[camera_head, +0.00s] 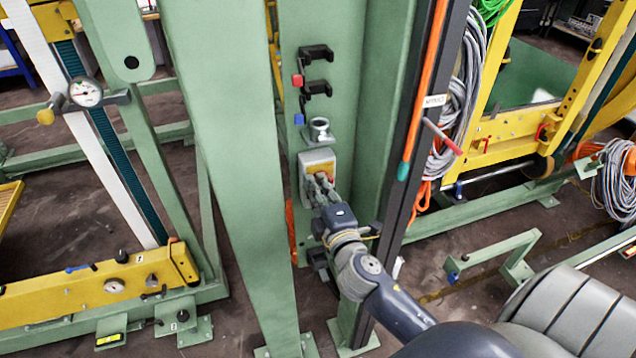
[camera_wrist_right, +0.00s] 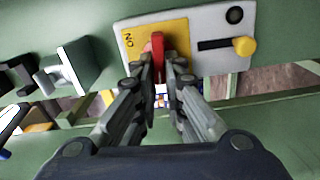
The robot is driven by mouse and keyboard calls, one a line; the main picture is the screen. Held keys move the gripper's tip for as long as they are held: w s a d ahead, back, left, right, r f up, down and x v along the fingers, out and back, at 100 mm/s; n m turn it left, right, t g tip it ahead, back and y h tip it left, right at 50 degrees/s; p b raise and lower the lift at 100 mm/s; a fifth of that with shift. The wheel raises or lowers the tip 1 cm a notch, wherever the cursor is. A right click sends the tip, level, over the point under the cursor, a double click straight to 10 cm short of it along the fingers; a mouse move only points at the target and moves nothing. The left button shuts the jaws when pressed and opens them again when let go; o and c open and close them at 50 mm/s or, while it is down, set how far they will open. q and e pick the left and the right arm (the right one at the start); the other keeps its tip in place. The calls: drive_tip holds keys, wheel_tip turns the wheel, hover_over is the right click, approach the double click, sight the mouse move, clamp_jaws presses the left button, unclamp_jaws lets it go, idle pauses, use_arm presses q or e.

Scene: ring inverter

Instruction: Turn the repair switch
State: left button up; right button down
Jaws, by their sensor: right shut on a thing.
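The repair switch is a red handle (camera_wrist_right: 158,57) on a yellow plate (camera_wrist_right: 178,29) of a grey switch box (camera_wrist_right: 214,20). In the head view the box (camera_head: 306,163) is mounted on a green upright, and only a bit of red shows there. My right gripper (camera_wrist_right: 157,78) has its fingers on both sides of the red handle and is shut on it. In the head view my right gripper (camera_head: 318,181) reaches the box from below and covers its lower part. The handle points toward the gripper in the wrist view. My left gripper is not in view.
A yellow knob (camera_wrist_right: 245,46) and a black slot are beside the handle on the box. Above the box are a metal fitting (camera_head: 319,130) and black brackets (camera_head: 316,52). A wide green post (camera_head: 232,160) stands left, a dark rail with an orange strip (camera_head: 424,85) right.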

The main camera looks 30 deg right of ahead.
drive_tip(key=shift+n, duration=0.5)
drive_tip(key=c, duration=1.7)
unclamp_jaws()
drive_tip(key=shift+f, duration=0.1)
drive_tip(key=v, duration=1.2)
drive_tip(key=shift+f, duration=0.1)
